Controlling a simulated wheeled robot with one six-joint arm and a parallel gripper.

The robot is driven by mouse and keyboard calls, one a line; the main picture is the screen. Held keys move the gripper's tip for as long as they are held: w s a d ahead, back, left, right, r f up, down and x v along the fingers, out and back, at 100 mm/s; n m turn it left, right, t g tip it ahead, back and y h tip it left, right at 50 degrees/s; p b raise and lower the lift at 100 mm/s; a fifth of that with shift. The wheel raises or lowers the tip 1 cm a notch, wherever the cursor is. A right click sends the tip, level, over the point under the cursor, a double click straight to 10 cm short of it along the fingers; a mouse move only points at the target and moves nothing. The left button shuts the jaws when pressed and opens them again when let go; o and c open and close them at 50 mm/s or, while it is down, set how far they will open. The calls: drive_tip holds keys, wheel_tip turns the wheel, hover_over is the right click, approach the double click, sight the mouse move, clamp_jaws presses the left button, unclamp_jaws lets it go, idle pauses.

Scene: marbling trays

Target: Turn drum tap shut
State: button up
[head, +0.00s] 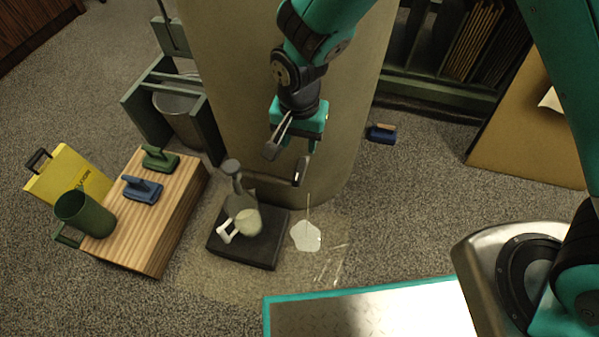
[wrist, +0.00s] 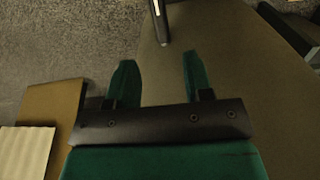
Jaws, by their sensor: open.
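The large beige drum (head: 225,75) stands upright in the middle of the head view. My gripper (head: 285,168) is in front of it, pointing down, with its fingers apart and nothing seen between them. In the wrist view my gripper (wrist: 160,75) shows two separate green fingers. A dark piece with a bright metal edge, likely the drum tap (wrist: 160,22), lies beyond the fingertips, apart from them. In the head view I cannot clearly tell the tap from my fingers. A thin stream (head: 308,205) falls below my gripper to a pale puddle (head: 305,236).
A grey vessel (head: 236,185) stands on a dark block (head: 262,250) left of the puddle. A wooden block (head: 150,245) holds a green mug (head: 85,215) and two brushes. Open floor lies right of the puddle.

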sight(299, 168)
wheel_tip(299, 168, down, 11)
drive_tip(key=b, duration=0.4)
drive_tip(key=shift+r, duration=0.1)
clamp_jaws()
